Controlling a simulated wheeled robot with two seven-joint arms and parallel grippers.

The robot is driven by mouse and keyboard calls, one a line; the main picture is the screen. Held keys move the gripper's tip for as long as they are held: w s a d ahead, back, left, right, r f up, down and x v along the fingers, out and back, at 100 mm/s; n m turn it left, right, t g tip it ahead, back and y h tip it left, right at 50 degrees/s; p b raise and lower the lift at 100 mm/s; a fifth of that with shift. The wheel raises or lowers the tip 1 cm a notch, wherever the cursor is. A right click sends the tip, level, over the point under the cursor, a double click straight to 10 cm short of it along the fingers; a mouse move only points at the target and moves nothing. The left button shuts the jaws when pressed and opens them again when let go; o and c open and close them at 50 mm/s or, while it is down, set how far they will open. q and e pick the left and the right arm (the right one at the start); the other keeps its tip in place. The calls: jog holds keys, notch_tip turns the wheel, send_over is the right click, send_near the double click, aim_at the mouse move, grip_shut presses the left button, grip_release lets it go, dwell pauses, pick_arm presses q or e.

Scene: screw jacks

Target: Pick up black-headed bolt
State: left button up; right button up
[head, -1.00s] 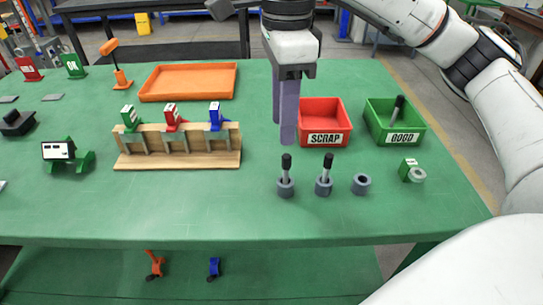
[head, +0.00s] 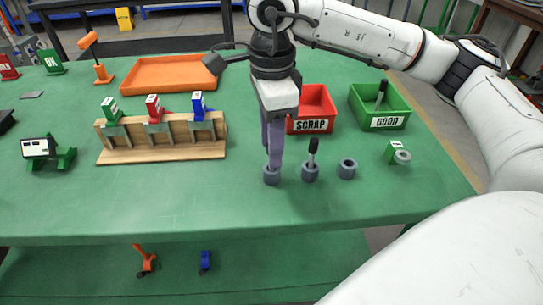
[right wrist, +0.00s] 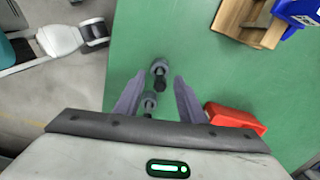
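My right gripper (head: 270,178) points down over the left grey ring (head: 271,176) at the table's front; its fingers hide that ring's bolt in the head view. I see no clear contact. A second black-headed bolt (head: 313,149) stands upright in the ring (head: 310,172) to the right. My left gripper is not in view.
An empty grey ring (head: 347,169) and a green part with a ring (head: 396,153) stand to the right. Behind are the red SCRAP bin (head: 311,126) and green GOOD bin (head: 388,122), which holds a bolt. A wooden rack (head: 160,152) stands left. The front-left table is clear.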

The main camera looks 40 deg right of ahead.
grip_shut()
jog(key=shift+r, duration=0.1)
